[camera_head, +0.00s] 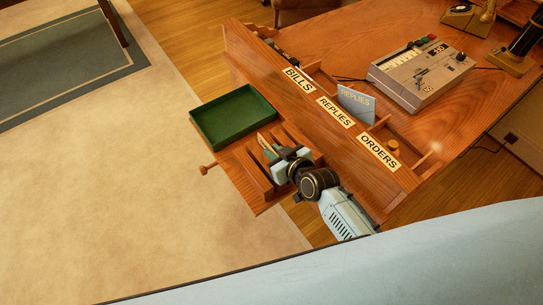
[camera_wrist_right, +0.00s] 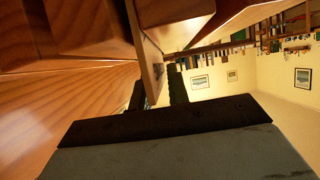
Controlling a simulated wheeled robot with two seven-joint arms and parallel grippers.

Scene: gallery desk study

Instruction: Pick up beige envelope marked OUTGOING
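The beige envelope (camera_head: 265,144) stands in the slotted wooden rack (camera_head: 257,175) on the pulled-out desk leaf; only its upper part shows, and I cannot read its marking. My right gripper (camera_head: 279,156) is down at the rack, right beside the envelope. In the right wrist view, a tan upright piece (camera_wrist_right: 152,68), apparently the envelope, stands between the two dark fingers (camera_wrist_right: 158,95). The fingers are apart, with a gap beside the piece. My left gripper is in neither view.
A green tray (camera_head: 233,117) lies behind the rack. A wooden panel labelled BILLS, REPLIES and ORDERS (camera_head: 335,112) rises close to the right of my gripper. A blue REPLIES card (camera_head: 356,103) and a grey machine (camera_head: 421,72) are beyond it.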

